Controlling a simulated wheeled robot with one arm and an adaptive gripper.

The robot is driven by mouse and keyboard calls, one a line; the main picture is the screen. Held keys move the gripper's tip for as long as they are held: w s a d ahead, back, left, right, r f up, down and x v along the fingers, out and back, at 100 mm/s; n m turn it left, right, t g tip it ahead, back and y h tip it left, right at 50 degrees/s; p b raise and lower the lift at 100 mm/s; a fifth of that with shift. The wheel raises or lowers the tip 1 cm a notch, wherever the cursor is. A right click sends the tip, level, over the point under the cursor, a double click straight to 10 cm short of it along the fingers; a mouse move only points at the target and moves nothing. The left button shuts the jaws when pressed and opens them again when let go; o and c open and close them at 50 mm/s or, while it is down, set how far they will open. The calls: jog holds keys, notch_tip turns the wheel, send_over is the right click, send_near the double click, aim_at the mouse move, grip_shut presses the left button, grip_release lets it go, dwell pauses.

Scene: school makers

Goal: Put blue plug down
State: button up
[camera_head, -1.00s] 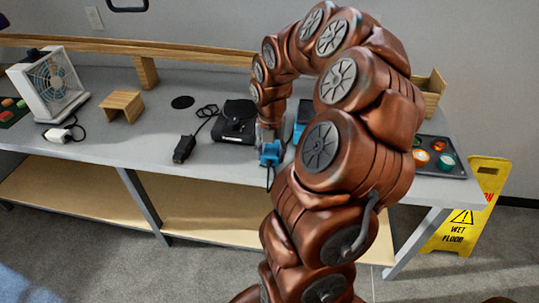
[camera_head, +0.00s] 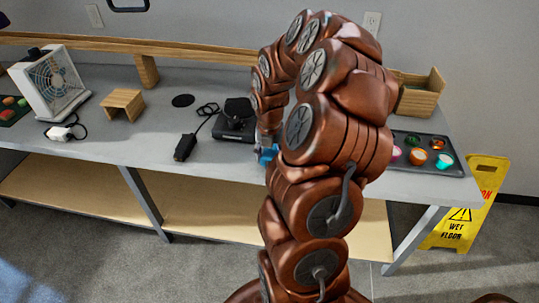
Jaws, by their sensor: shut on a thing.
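The blue plug (camera_head: 268,154) is in my gripper (camera_head: 266,144), at the front part of the grey table (camera_head: 110,144). My gripper points down and is shut on the plug, just right of a black device. My arm hides the right side of the plug and most of the gripper fingers. I cannot tell whether the plug touches the tabletop.
A black device (camera_head: 234,131) with a cable and black plug (camera_head: 186,146) lies left of my gripper. A white fan (camera_head: 50,84), a small wooden stand (camera_head: 121,104) and a white plug (camera_head: 59,133) are further left. A dark tray (camera_head: 446,170) with several coloured pots is at right.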

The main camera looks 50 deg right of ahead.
aim_at(269, 155)
jog(key=shift+f, duration=0.6)
jog(key=o, duration=1.3)
jog(key=shift+c, duration=0.2)
jog(key=shift+r, duration=0.1)
notch_tip(269, 155, up, 13)
jog(key=b, duration=0.1)
jog(key=shift+a+b, duration=0.15)
jog(key=shift+b, duration=0.25)
